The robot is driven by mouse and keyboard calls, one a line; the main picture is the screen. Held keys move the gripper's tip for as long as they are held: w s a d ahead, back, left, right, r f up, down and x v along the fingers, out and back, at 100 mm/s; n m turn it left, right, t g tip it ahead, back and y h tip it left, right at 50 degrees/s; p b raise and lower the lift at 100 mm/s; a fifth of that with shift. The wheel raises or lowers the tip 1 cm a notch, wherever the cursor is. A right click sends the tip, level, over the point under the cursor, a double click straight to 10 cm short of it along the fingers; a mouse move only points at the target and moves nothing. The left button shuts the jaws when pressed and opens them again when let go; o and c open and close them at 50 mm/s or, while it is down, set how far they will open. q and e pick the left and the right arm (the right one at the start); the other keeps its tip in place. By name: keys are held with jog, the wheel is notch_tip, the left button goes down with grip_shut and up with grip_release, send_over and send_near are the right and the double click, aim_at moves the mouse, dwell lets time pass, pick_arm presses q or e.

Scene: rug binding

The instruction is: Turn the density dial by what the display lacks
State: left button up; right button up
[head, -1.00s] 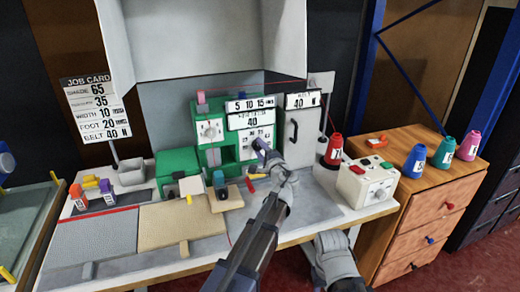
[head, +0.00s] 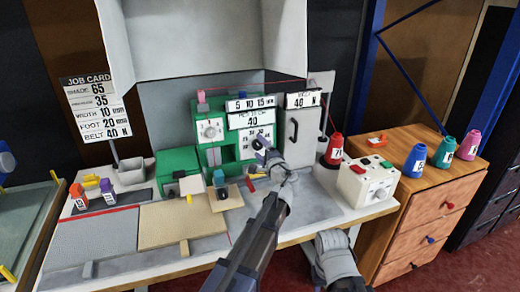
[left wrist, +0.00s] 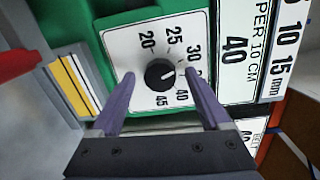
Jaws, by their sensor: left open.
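The density dial (left wrist: 160,73) is a black round knob on a white plate numbered from 20 to 45, on the green machine (head: 199,124). Its pale mark points right, toward the stretch between 30 and 40, partly covered by a finger. My left gripper (left wrist: 160,76) is open, with one purple finger on each side of the knob; I cannot tell whether they touch it. In the head view the left gripper (head: 262,147) covers much of the dial plate. The display (head: 254,122) above reads 40, with "PER 10 CM" legible in the wrist view.
The job card (head: 95,108) at the left lists 65, 35, width 10, foot 20 and belt 40 N. A white box with a knob (head: 367,184) and a red cone (head: 334,150) stand to the right.

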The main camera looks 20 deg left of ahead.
pick_arm(q)
jog(key=v, duration=0.7)
jog(key=shift+s+d, duration=0.25)
jog(key=shift+s, duration=0.05)
